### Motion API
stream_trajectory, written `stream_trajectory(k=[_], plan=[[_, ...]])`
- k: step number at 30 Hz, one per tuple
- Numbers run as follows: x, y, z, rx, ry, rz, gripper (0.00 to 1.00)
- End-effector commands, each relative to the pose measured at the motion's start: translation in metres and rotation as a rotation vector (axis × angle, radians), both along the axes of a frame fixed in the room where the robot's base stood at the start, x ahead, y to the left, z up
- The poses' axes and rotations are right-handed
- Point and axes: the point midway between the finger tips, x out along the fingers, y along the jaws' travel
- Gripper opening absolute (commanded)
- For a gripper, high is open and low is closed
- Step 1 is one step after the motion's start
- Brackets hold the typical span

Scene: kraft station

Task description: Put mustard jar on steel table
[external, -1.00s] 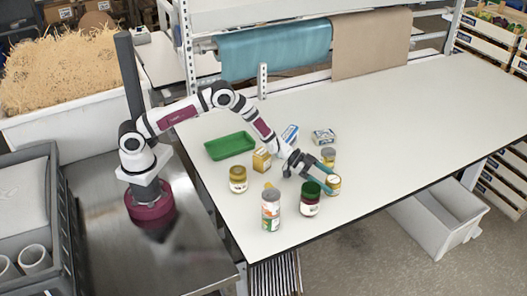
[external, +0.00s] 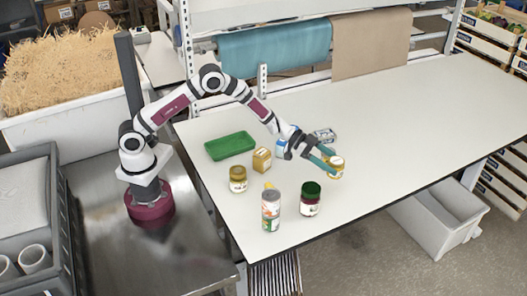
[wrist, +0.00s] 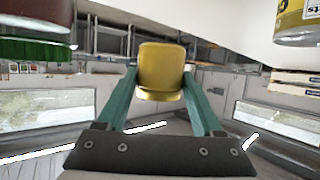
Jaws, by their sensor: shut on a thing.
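The mustard jar (external: 337,167), a small jar with yellow contents, is between the teal fingers of my gripper (external: 328,162). In the wrist view the jar's plain yellow side (wrist: 162,70) shows between both fingers (wrist: 163,98), which are shut on it. It appears held above the white worktop; the exact height is hard to judge. The steel table (external: 190,262) is the shiny grey surface at the left, where my base stands, and its front part is bare.
A dark red jar with a green lid (external: 310,199), a can (external: 271,211), an amber jar (external: 238,179), a yellow box (external: 262,160) and a green tray (external: 230,145) stand on the white worktop (external: 420,120). A grey crate (external: 65,215) borders the steel table.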

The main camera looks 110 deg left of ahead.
Motion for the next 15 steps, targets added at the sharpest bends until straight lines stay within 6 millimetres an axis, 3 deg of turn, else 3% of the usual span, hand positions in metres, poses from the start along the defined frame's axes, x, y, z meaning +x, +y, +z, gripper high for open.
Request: stream_trajectory(k=[8, 11, 15], plan=[[0.000, -0.009, 0.035, -0.001, -0.001, -0.012, 0.00], [-0.004, -0.031, 0.071, -0.003, 0.000, -0.038, 0.00], [-0.025, -0.083, 0.141, -0.009, 0.009, -0.087, 0.00]])
